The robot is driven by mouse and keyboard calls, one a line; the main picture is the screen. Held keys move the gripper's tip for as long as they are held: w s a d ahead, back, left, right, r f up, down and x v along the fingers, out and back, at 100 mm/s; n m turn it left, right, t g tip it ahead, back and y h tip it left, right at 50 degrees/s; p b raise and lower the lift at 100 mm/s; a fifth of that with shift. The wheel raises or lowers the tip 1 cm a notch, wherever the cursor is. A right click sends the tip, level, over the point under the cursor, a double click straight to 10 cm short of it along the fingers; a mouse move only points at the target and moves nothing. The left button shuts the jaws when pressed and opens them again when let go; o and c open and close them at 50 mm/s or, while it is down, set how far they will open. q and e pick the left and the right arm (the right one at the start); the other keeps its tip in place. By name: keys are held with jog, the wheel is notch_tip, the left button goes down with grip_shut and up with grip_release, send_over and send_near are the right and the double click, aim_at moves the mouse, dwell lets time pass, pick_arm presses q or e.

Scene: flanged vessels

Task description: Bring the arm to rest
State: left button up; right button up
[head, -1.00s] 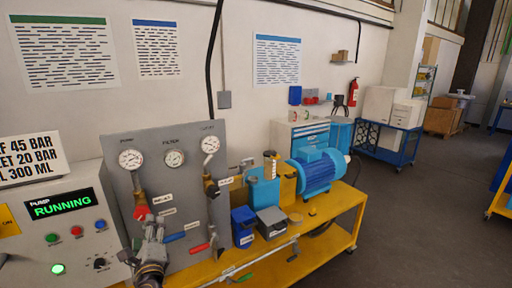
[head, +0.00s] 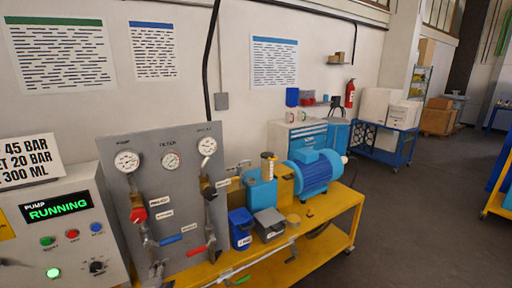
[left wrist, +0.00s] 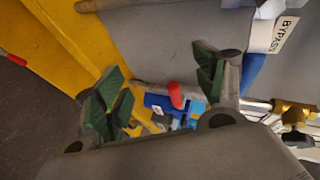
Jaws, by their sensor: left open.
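My left gripper (left wrist: 162,80) shows in the left wrist view, with its two green-padded fingers spread apart and nothing between them. Behind the fingers are a red handle (left wrist: 176,95), blue parts and a yellow cart frame (left wrist: 68,30). A BYPASS label (left wrist: 285,33) and a brass fitting (left wrist: 294,112) are at the right of that view, apart from the fingers. In the head view I cannot clearly make out the left gripper. My right gripper is in neither view.
The grey gauge panel (head: 180,133) stands on the yellow cart (head: 345,212) with red and blue valve handles, a blue motor (head: 315,172) and small boxes. The pump control box (head: 65,235), reading RUNNING, is at the left.

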pick_arm(q)
jog(key=s+a+f+n+g, duration=0.25)
jog(key=s+f, duration=0.25)
jog(key=f, duration=0.5)
jog(key=s+a+f+n+g, duration=0.1)
jog(key=s+a+f+n, duration=0.3)
jog(key=f, duration=0.6)
jog(key=s+a+f+n+g, duration=0.15)
jog(key=s+f, duration=0.35)
jog(key=f, duration=0.5)
jog(key=s+d+f+n+g, duration=0.1)
jog(key=s+f+g, duration=0.1)
jog(key=s+f, duration=0.6)
jog(key=s+f+n+g, duration=0.15)
jog(key=s+f, duration=0.35)
jog(key=s, duration=0.6)
jog(key=s+d+f+g+h, duration=0.1)
jog(key=s+d+f+g, duration=0.1)
jog(key=s+d, duration=0.5)
jog(key=s+d+f+n+g, duration=0.1)
jog(key=s+d+f, duration=0.4)
jog(key=s, duration=0.9)
jog(key=d, duration=0.3)
jog(key=shift+s+g+h, duration=0.35)
jog(key=shift+h, duration=0.05)
jog(key=shift+s, duration=0.1)
